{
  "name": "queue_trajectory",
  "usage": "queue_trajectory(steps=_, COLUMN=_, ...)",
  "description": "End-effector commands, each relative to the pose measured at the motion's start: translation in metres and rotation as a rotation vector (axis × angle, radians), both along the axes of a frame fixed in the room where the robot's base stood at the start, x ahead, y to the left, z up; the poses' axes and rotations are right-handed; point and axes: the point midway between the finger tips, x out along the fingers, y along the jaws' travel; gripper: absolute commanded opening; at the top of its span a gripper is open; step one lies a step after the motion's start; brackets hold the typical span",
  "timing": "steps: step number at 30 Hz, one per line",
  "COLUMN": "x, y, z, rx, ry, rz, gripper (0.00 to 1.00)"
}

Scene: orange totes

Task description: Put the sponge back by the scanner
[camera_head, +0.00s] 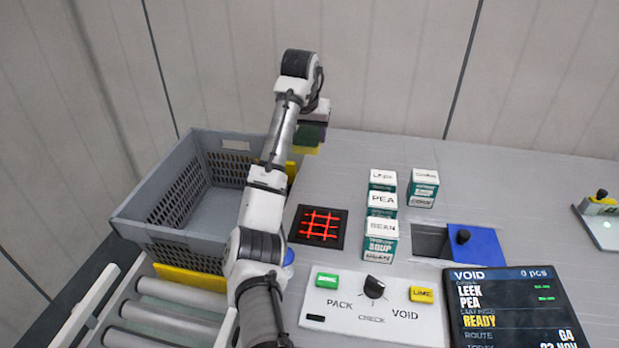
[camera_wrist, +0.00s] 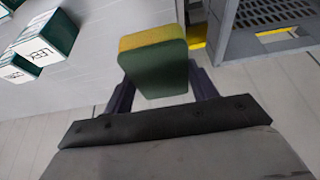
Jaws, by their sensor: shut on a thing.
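The sponge (camera_wrist: 155,68) is a green and yellow block, held between the dark fingers of my gripper (camera_wrist: 158,88). In the head view the sponge (camera_head: 307,149) hangs under my gripper (camera_head: 312,122), up near the back of the counter and right of the grey crate. My gripper is shut on it, and the counter lies below. The scanner (camera_head: 319,226), a black square with glowing red lines, is in the counter nearer the camera, with its top clear. My arm hides part of the counter left of it.
Several green and white boxes (camera_head: 381,203) stand right of the scanner. The grey crate (camera_head: 150,235) stands at the left over rollers (camera_head: 175,295). A switch panel (camera_head: 372,311) and a screen (camera_head: 515,310) lie in front. A blue lid (camera_head: 480,250) sits beside an opening (camera_head: 428,240). The back counter is bare.

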Motion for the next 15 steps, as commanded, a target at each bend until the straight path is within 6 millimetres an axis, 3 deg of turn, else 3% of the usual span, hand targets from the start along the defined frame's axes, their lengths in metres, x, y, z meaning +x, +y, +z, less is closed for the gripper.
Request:
queue_trajectory(steps=9, x=-0.001, y=0.001, z=-0.078, rx=-0.001, ry=0.001, rz=0.002, gripper=0.39)
queue_trajectory(steps=15, x=0.0, y=0.0, z=-0.099, rx=0.0, ry=-0.001, rz=0.001, gripper=0.39)
